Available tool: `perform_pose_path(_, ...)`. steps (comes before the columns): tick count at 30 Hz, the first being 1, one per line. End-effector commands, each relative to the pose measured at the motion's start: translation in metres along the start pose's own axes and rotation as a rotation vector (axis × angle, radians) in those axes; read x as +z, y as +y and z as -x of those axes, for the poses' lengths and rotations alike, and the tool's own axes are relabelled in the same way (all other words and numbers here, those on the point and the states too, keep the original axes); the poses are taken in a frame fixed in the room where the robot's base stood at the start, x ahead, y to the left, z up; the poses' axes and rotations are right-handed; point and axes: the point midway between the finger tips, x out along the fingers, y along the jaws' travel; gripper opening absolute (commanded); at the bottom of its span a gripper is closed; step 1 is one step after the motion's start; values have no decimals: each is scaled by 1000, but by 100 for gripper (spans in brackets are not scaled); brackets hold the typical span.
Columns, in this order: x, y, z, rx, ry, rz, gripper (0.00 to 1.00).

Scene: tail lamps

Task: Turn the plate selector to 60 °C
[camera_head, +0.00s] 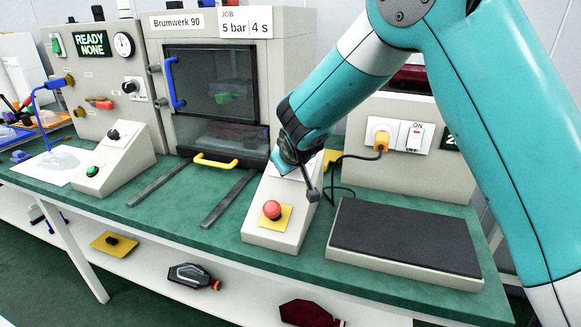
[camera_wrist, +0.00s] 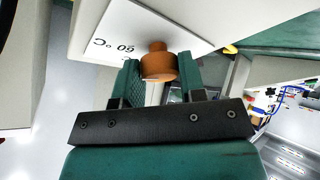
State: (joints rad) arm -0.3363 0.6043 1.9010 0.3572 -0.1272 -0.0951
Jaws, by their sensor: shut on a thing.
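The orange-brown selector knob (camera_wrist: 157,66) stands out from a white panel in the wrist view. Beside it, the label "60 °C" (camera_wrist: 113,47) reads upside down. My gripper (camera_wrist: 160,74) has one green finger on each side of the knob and is shut on it. No pointer mark on the knob is visible, so its setting cannot be told.
In the head view a dark flat plate (camera_head: 405,238) lies at the bench's right. A sloped box with a red button (camera_head: 271,209) stands below my wrist. A dark cable (camera_head: 345,170) runs near it from an orange plug (camera_head: 381,140). The Brumwerk press (camera_head: 209,88) stands left.

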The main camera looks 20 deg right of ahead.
Motion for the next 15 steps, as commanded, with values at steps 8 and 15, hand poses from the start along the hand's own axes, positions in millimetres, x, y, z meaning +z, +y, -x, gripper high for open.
perform_pose_path(8,0,0,0,17,0,-35,14)
perform_pose_path(15,-1,0,0,18,0,-36,14)
